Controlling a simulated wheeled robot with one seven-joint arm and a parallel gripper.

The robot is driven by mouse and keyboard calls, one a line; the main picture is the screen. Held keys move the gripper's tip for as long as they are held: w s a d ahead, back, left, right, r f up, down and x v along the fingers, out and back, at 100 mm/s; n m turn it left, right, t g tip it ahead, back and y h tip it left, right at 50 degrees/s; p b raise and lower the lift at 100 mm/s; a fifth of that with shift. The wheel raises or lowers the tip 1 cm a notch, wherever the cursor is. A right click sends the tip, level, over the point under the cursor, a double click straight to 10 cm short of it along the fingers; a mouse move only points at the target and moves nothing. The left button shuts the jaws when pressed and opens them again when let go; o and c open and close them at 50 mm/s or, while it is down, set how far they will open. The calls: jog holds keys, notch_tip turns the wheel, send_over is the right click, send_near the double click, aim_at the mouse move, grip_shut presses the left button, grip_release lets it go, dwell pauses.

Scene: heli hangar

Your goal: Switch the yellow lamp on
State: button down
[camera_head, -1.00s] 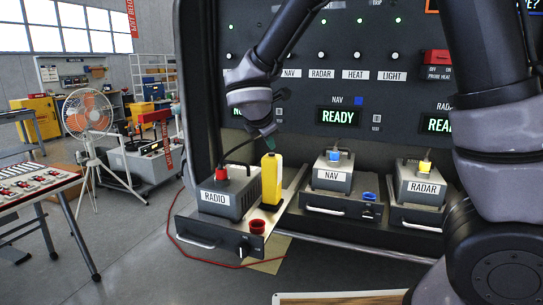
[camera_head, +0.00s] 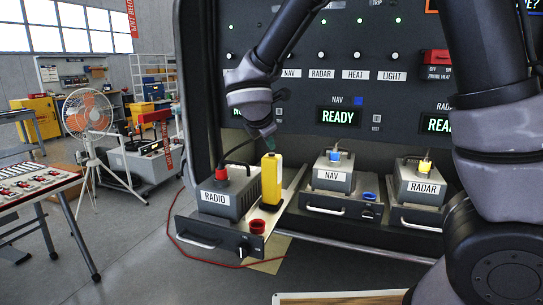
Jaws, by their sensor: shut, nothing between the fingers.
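A yellow upright block-shaped thing (camera_head: 271,182), which looks like the yellow lamp, stands on the pulled-out RADIO tray (camera_head: 202,231), just right of the grey RADIO box (camera_head: 222,192). The fingers look shut and empty. I cannot tell whether the fingertips touch the top.
NAV (camera_head: 333,172) and RADAR (camera_head: 419,184) boxes sit to the right. The panel (camera_head: 300,100) rises close behind. Open floor lies at the front left.

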jog(key=shift+f, duration=0.5)
dwell(0.4)
jog(key=shift+r, duration=0.55)
notch_tip(320, 180, up, 6)
dwell(0.5)
